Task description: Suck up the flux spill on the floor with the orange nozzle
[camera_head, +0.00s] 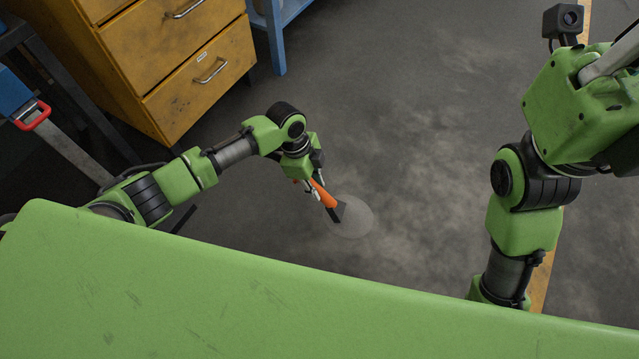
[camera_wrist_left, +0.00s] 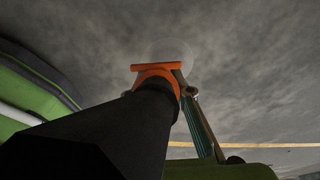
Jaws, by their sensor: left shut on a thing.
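My left gripper (camera_head: 312,188) is shut on the orange nozzle (camera_head: 325,196), held tilted with its dark end pointing down and right. The flux spill (camera_head: 358,220) is a pale grey round patch on the dark floor. The nozzle's end overlaps the spill's left part in the head view; I cannot tell whether it touches the floor. In the left wrist view the nozzle's wide orange mouth (camera_wrist_left: 157,68) lies just before the pale spill (camera_wrist_left: 172,47), and a thick black tube hides much of the gripper. My right arm shows at the right, its gripper out of sight.
A yellow drawer cabinet (camera_head: 183,62) stands at the upper left, near my left arm. A blue frame leg (camera_head: 275,38) stands behind it. A red handle (camera_head: 32,116) is at the far left. The floor right of the spill is clear, with a yellow line (camera_head: 542,282) beyond.

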